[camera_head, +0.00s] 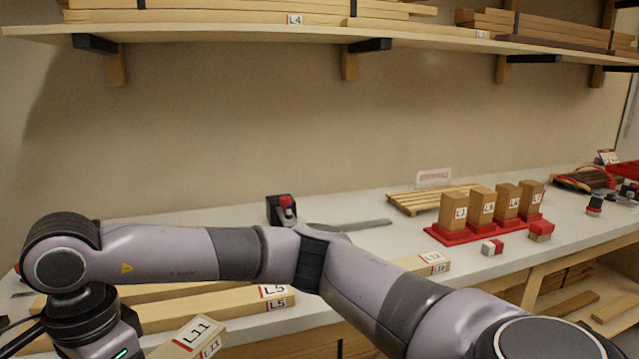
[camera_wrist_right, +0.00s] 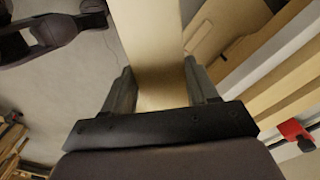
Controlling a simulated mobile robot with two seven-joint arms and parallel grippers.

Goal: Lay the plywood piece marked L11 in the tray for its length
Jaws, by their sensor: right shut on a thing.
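A pale plywood piece marked L11 (camera_head: 190,338) shows at the bottom left of the head view, angled across the front of the bench. My right arm reaches across the head view and bends down beside it; its gripper is out of that view. In the right wrist view my right gripper (camera_wrist_right: 158,76) is shut on a flat pale board (camera_wrist_right: 152,28), a finger on each side. No label shows on the board there; its place matches the L11 piece. A tray for its length cannot be made out. My left gripper is not in view.
Boards marked L5 (camera_head: 230,302) and L12 (camera_head: 428,262) lie along the front of the bench, partly behind my arm. A red holder (camera_head: 470,236) with several labelled blocks and a slatted wooden rack (camera_head: 412,202) stand at right. A shelf (camera_head: 250,33) hangs above. The back middle is mostly clear.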

